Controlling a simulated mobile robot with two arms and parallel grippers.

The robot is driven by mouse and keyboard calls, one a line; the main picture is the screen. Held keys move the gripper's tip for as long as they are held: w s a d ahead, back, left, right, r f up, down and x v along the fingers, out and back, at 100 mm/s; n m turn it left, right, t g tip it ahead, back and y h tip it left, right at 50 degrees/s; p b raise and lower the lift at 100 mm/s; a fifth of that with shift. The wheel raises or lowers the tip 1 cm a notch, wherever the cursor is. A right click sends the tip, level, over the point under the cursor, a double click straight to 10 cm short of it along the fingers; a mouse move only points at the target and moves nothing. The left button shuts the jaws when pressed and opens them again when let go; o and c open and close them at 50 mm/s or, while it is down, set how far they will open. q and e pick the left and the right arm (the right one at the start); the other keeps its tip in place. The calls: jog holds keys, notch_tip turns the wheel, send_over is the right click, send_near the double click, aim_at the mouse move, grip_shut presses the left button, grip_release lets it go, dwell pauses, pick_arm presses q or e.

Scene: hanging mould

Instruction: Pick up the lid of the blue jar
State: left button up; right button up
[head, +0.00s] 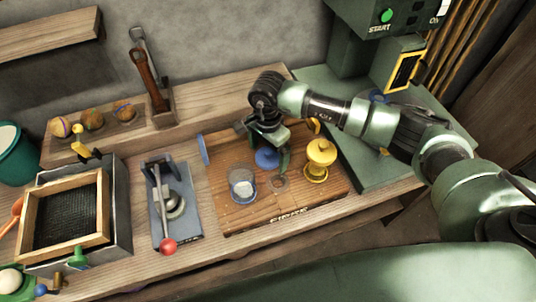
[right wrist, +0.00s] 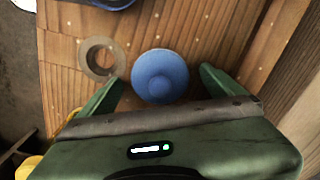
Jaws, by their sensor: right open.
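The blue lid (head: 265,158) lies apart from its jar on the wooden board (head: 222,141). In the right wrist view the lid (right wrist: 160,76) is round with a raised knob and sits between my right gripper's green fingers. My right gripper (head: 276,158) is open, its fingers on either side of the lid; I cannot tell if they touch it. The blue-rimmed glass jar (head: 242,186) stands open to the front left of the lid. Its edge shows at the top of the right wrist view (right wrist: 100,3). My left gripper is not in view.
A flat ring (head: 279,183) lies beside the lid. A yellow lidded jar (head: 318,160) stands right of it. Left are a blue-based press with a red-knobbed lever (head: 168,247) and a framed mesh box (head: 68,212). A green machine (head: 365,45) stands at the back right.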

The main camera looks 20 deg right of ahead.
jog(key=c, duration=1.4)
